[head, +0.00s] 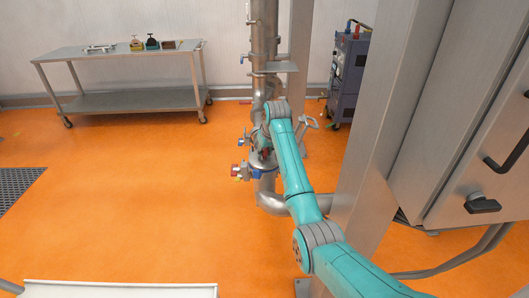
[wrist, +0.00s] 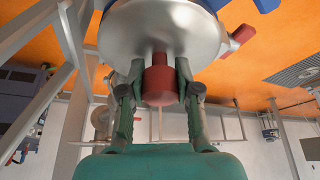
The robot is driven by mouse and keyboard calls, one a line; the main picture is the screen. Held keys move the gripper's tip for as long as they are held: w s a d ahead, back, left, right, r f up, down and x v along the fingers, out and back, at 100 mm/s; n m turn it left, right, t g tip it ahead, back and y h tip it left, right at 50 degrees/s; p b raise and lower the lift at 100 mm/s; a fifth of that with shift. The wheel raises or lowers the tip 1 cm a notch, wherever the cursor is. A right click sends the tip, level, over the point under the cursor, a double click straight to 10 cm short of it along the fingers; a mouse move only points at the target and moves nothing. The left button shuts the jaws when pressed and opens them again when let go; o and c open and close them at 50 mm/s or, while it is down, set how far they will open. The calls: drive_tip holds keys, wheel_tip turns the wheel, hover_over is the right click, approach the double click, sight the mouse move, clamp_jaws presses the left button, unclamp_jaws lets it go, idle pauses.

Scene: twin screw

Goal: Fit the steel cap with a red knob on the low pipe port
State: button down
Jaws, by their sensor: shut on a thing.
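The steel cap (wrist: 150,32) fills the top middle of the wrist view, its round face towards me. Its red knob (wrist: 158,85) sticks out between the fingers of my gripper (wrist: 159,68), which is shut on it. In the head view the arm reaches to the upright steel pipe (head: 264,40), and the arm's end hides most of the gripper and cap. The low pipe port is not clearly seen. A blue part (wrist: 262,4) and a red handle (wrist: 240,35) show just beyond the cap's edge. I cannot tell whether the cap touches the port.
Small valves with red and blue parts (head: 238,169) stick out left of the pipe. A steel post (head: 375,130) and cabinet (head: 440,110) stand close on the right. A steel trolley (head: 125,100) and a dark wheeled machine (head: 346,75) stand behind.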

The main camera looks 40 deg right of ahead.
drive_tip(key=shift+f, duration=0.2)
drive_tip(key=c, duration=0.7)
unclamp_jaws()
drive_tip(key=shift+c, duration=0.2)
drive_tip(key=shift+f, duration=0.1)
drive_tip(key=d+v, duration=0.1)
drive_tip(key=v, duration=1.1)
drive_tip(key=shift+a, duration=0.45)
